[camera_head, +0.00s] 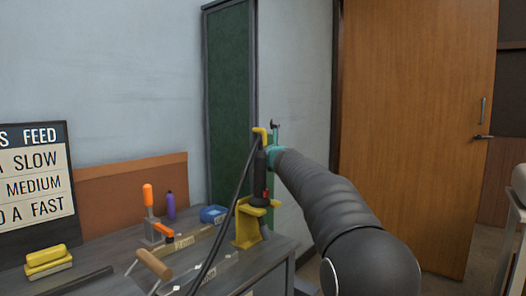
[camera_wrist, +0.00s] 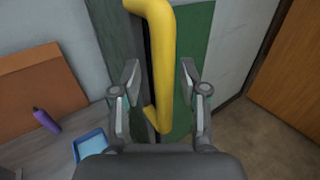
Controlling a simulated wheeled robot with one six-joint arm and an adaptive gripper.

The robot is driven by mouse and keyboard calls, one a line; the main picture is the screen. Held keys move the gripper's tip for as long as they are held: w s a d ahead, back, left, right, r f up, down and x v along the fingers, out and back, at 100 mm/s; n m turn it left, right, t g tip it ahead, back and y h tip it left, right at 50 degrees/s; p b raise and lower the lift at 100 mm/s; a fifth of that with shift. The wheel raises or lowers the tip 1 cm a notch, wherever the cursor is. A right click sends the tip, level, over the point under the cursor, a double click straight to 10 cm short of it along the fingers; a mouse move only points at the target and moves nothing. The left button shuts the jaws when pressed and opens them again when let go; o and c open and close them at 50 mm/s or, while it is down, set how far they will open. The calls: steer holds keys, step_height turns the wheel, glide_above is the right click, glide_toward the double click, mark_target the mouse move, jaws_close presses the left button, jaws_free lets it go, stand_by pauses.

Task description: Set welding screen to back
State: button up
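The welding screen (camera_head: 228,95) is a tall dark green panel in a dark frame, standing against the wall behind the bench. Its green panel (camera_wrist: 198,40) also shows in the wrist view, beyond my fingers. My gripper (camera_wrist: 160,72) is open, with its two fingers apart. A yellow bent tube (camera_wrist: 160,45) crosses the view between the fingers; I cannot tell whether it touches them. In the head view, my gripper (camera_head: 275,135) is mostly hidden at the arm's end, beside the torch and in front of the screen's right edge.
Clamps, a purple bottle (camera_head: 170,205) and a blue box (camera_head: 213,214) sit nearby. A wooden door (camera_head: 415,120) is right.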

steer(key=v, duration=1.2)
steer(key=shift+s+d, duration=0.1)
stand_by(0.4)
